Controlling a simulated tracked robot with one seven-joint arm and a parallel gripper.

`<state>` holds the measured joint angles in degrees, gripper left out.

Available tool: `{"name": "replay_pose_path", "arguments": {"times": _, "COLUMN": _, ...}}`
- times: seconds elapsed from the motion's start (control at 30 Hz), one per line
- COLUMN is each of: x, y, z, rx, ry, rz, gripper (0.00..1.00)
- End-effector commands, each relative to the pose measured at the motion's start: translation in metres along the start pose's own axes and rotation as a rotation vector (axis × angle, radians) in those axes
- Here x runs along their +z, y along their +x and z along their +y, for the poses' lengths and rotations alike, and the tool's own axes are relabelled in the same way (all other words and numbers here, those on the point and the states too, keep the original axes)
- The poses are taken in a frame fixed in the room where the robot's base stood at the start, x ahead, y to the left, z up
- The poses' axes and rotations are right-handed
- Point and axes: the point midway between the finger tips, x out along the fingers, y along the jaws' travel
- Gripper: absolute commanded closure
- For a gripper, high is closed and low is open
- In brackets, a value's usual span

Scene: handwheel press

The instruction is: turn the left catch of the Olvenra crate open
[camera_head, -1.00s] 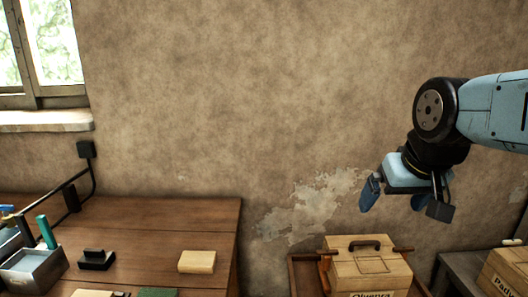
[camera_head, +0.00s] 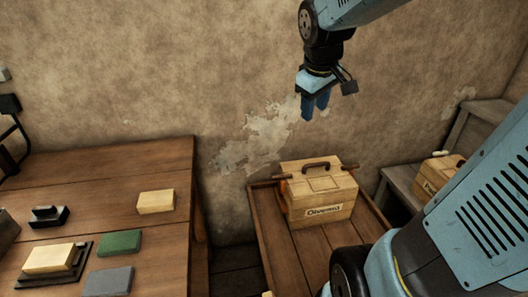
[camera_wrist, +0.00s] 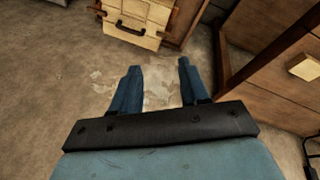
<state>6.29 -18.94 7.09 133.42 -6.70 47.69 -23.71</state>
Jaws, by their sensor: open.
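The Olvenra crate (camera_head: 318,212) is a pale wooden box with a dark carrying handle on its lid and its name on the front. It stands upright on a low brown table (camera_head: 292,250). A dark rod-like piece sticks out at its upper left (camera_head: 282,178), and another at its upper right; I cannot tell how the left catch is set. My gripper (camera_head: 315,108) is open and empty, pointing down above the crate and clear of it. In the wrist view the open fingers (camera_wrist: 158,68) show below the crate (camera_wrist: 133,36), with an orange-brown part (camera_wrist: 173,18) at its side.
A second labelled crate (camera_head: 437,175) sits on a grey stand at the right. The workbench (camera_head: 150,240) at the left holds a pale block (camera_head: 156,201), a green block (camera_head: 119,243) and other pieces. My arm covers the lower right.

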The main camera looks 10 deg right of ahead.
Motion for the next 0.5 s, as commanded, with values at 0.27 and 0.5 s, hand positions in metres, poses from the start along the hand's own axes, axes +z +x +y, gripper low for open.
{"name": "replay_pose_path", "arguments": {"times": 0.27, "x": -0.041, "y": 0.053, "z": 0.018, "rx": -0.032, "ry": -0.232, "rz": -0.073, "gripper": 0.55}}
{"name": "replay_pose_path", "arguments": {"times": 0.5, "x": -0.070, "y": 0.103, "z": 0.030, "rx": -0.079, "ry": -0.423, "rz": -0.110, "gripper": 0.55}}
